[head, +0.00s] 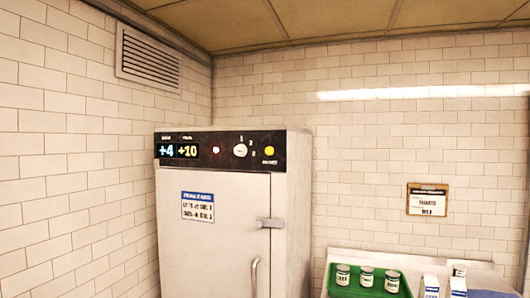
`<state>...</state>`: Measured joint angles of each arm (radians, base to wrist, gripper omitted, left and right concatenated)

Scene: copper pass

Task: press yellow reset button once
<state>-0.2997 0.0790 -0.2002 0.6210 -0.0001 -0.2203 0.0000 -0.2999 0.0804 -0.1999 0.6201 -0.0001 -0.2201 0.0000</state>
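The yellow reset button (269,151) is a small round button at the right end of a black control panel (222,139). The panel runs along the top front of a tall pale metal cabinet (225,242). Left of the button are a knob (240,150) and a small round reddish-white light or button (216,150). The display (179,151) at the panel's left reads +4 and +10. Nothing covers the yellow button. Neither of my grippers shows in the head view.
The cabinet door has a handle (255,277), a latch (270,223) and a blue-and-white label (198,206). At the lower right a green tray (336,291) holds several jars beside small white boxes (431,285). A framed notice (427,200) hangs on the tiled wall.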

